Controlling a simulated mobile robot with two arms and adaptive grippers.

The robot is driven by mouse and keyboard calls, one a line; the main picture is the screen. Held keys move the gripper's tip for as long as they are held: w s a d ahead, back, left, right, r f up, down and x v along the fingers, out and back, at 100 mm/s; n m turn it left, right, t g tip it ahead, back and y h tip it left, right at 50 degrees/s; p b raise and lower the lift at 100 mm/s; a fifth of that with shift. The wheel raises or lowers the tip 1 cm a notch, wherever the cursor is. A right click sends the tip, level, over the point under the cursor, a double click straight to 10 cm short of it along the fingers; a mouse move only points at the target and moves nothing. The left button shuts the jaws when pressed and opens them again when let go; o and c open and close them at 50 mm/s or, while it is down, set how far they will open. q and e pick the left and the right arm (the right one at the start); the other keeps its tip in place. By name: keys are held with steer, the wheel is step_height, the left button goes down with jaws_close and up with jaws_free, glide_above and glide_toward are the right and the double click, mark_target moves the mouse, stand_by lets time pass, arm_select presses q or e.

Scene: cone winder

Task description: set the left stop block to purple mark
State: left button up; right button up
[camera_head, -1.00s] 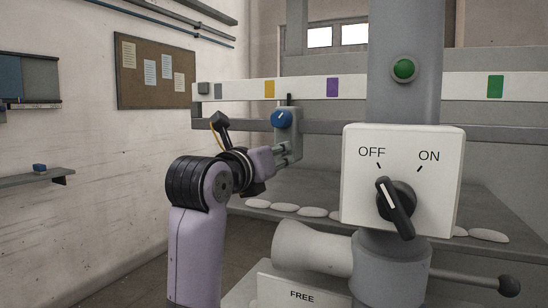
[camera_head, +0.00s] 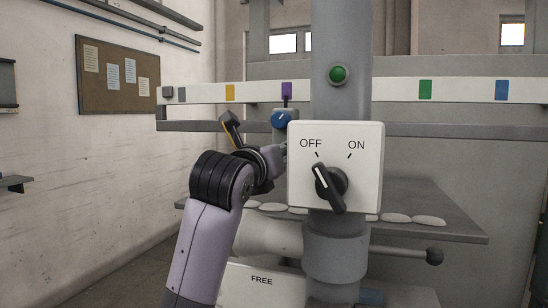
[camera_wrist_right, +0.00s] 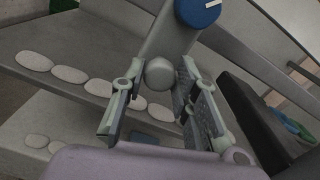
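The left stop block has a blue knob (camera_head: 282,118) with a white line and hangs on the rail, in the head view. Its dark pointer (camera_head: 287,99) stands right under the purple mark (camera_head: 286,88). My left gripper (camera_head: 281,153) is just below the knob. The switch box partly hides its fingers, so I cannot tell whether they are open, or touching the block. My right gripper (camera_wrist_right: 162,108) shows in the right wrist view with its fingers apart. A grey ball (camera_wrist_right: 160,74) appears between them, and a blue knob (camera_wrist_right: 198,10) is above. I cannot tell whether the ball is touched.
The white switch box (camera_head: 358,150) with its OFF/ON handle stands in front, on a grey column with a green button (camera_head: 338,75). The rail also bears yellow (camera_head: 230,93), green (camera_head: 425,90) and blue (camera_head: 501,90) marks. A lever (camera_head: 410,253) sticks out right. Several pale rounded pieces (camera_head: 395,218) lie on the shelf.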

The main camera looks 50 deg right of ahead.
arm_select(q)
steer(key=shift+s+a+f, duration=0.1)
steer(key=shift+s+a, duration=0.15)
steer(key=shift+s, duration=0.25)
steer(key=shift+s+a, duration=0.25)
steer(key=shift+s, duration=0.25)
arm_select(e)
steer(key=o, duration=0.3)
steer(key=shift+o, duration=0.2)
steer(key=v, duration=0.7)
steer(key=shift+s+a, duration=0.1)
steer(key=shift+a, duration=0.2)
arm_select(q)
steer(key=shift+w, duration=0.25)
